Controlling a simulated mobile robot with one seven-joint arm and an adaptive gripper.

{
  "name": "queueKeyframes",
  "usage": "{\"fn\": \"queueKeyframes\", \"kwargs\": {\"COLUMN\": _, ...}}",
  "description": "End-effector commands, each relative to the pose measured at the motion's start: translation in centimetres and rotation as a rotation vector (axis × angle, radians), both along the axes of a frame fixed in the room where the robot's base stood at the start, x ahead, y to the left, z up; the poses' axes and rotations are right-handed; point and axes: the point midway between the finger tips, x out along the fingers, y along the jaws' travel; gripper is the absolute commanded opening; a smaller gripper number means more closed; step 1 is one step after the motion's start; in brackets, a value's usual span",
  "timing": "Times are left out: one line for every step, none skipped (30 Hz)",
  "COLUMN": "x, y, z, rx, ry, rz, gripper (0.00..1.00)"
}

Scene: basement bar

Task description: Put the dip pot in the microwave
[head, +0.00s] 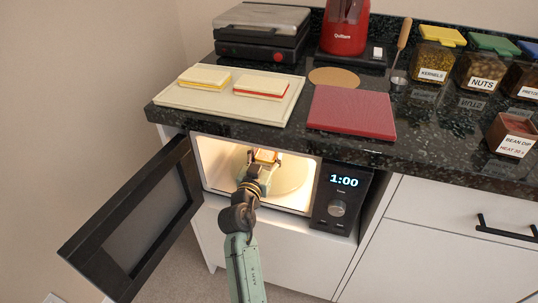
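The dip pot (511,136) is a small square brown-red pot with a white label reading "BEAN DIP". It stands on the dark counter at the far right. The microwave (343,200) sits below the counter, lit inside, its display reading 1:00. Its black door (133,226) hangs wide open to the left. My gripper (265,155) reaches into the microwave cavity, over the pale round turntable (292,178), far from the dip pot. Its fingers are small and partly hidden by my wrist, so I cannot tell how they stand.
On the counter (430,143) are a cream board (188,98) with two sandwiches, a red board (352,113), a round cork mat (334,77), a sandwich press (262,35), a ladle (402,52) and several labelled jars (434,62). A drawer handle (505,229) sticks out at lower right.

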Motion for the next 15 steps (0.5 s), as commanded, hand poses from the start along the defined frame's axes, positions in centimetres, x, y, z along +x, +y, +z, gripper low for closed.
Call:
{"fn": "queueKeyframes", "kwargs": {"x": -0.03, "y": 0.03, "z": 0.25, "rx": 0.000, "ry": -0.004, "rz": 0.001, "gripper": 0.16}}
{"fn": "queueKeyframes", "kwargs": {"x": -0.02, "y": 0.02, "z": 0.34, "rx": -0.001, "ry": -0.005, "rz": 0.000, "gripper": 0.16}}
{"fn": "queueKeyframes", "kwargs": {"x": -0.01, "y": 0.01, "z": 0.36, "rx": -0.001, "ry": -0.005, "rz": 0.000, "gripper": 0.16}}
{"fn": "queueKeyframes", "kwargs": {"x": 0.00, "y": 0.01, "z": 0.36, "rx": -0.001, "ry": -0.005, "rz": 0.000, "gripper": 0.16}}
{"fn": "queueKeyframes", "kwargs": {"x": -0.01, "y": 0.00, "z": 0.36, "rx": -0.001, "ry": -0.005, "rz": 0.000, "gripper": 0.16}}
{"fn": "queueKeyframes", "kwargs": {"x": -0.01, "y": 0.00, "z": 0.32, "rx": 0.000, "ry": -0.004, "rz": 0.000, "gripper": 0.16}}
{"fn": "queueKeyframes", "kwargs": {"x": 0.00, "y": 0.00, "z": 0.23, "rx": 0.000, "ry": -0.004, "rz": 0.000, "gripper": 0.16}}
{"fn": "queueKeyframes", "kwargs": {"x": 0.00, "y": -0.01, "z": 0.12, "rx": 0.000, "ry": -0.004, "rz": 0.000, "gripper": 0.16}}
{"fn": "queueKeyframes", "kwargs": {"x": 0.00, "y": -0.01, "z": -0.03, "rx": 0.000, "ry": -0.004, "rz": 0.000, "gripper": 0.16}}
{"fn": "queueKeyframes", "kwargs": {"x": 0.00, "y": -0.01, "z": -0.11, "rx": 0.001, "ry": -0.004, "rz": 0.000, "gripper": 0.16}}
{"fn": "queueKeyframes", "kwargs": {"x": 0.00, "y": -0.01, "z": -0.18, "rx": 0.001, "ry": -0.004, "rz": 0.000, "gripper": 0.16}}
{"fn": "queueKeyframes", "kwargs": {"x": 0.00, "y": -0.01, "z": -0.27, "rx": 0.001, "ry": -0.004, "rz": 0.000, "gripper": 0.16}}
{"fn": "queueKeyframes", "kwargs": {"x": 0.00, "y": -0.01, "z": -0.34, "rx": 0.001, "ry": -0.004, "rz": 0.000, "gripper": 0.16}}
{"fn": "queueKeyframes", "kwargs": {"x": 0.00, "y": -0.01, "z": -0.41, "rx": 0.001, "ry": -0.004, "rz": 0.000, "gripper": 0.16}}
{"fn": "queueKeyframes", "kwargs": {"x": 0.00, "y": -0.01, "z": -0.50, "rx": 0.000, "ry": -0.005, "rz": 0.000, "gripper": 0.16}}
